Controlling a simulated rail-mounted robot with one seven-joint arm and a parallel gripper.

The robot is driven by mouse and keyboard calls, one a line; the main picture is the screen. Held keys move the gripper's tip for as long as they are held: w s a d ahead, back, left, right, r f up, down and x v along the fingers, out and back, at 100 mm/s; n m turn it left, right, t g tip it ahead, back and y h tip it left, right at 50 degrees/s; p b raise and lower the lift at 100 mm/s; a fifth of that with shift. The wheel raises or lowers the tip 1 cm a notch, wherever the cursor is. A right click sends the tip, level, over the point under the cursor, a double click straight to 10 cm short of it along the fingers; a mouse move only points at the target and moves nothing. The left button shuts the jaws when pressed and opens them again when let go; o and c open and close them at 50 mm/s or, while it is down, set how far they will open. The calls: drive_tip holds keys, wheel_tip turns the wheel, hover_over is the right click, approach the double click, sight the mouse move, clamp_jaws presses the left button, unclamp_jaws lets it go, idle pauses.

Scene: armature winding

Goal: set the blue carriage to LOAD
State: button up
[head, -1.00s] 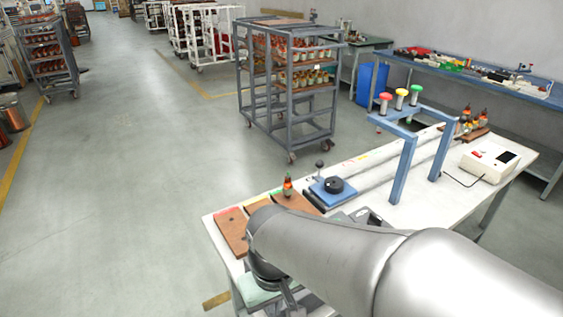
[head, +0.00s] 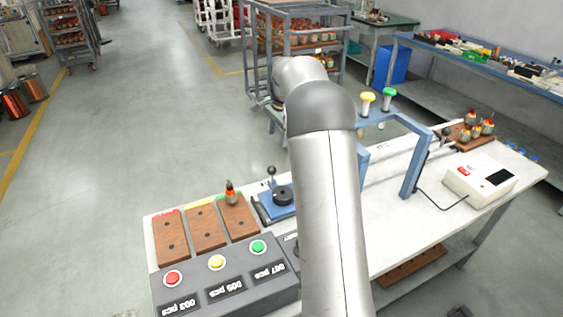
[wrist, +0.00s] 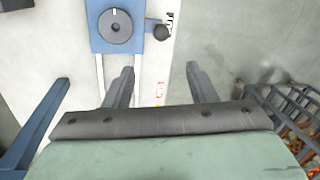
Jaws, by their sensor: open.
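The blue carriage (head: 263,207) sits on its rail at the table's left part, right of the wooden boards. It bears a black round holder (head: 283,195) and an upright lever with a dark ball knob (head: 271,171). In the wrist view the carriage (wrist: 98,43) shows at the top, with the round holder and the knob (wrist: 160,32) at its right side. My gripper (wrist: 162,78) is open and empty, apart from the carriage, its fingers pointing toward the rail side. In the head view my arm hides the gripper. A small printed label by the rail is unreadable.
A blue gantry (head: 413,165) with lamps spans the rail to the right. A button box (head: 225,280) and wooden boards (head: 205,229) lie at the left; one board holds an armature (head: 230,192). A rack (head: 335,50) stands behind the table. A control box (head: 480,178) is at right.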

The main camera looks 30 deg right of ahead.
sight(272, 167)
drive_tip(key=w+f+p, duration=0.1)
drive_tip(key=f, duration=0.4)
drive_tip(key=w+f+p, duration=0.1)
drive_tip(key=f, duration=0.5)
drive_tip(key=w+f+p, duration=0.1)
drive_tip(key=f, duration=0.5)
drive_tip(key=shift+w+a, duration=0.2)
drive_tip(key=shift+a, duration=0.2)
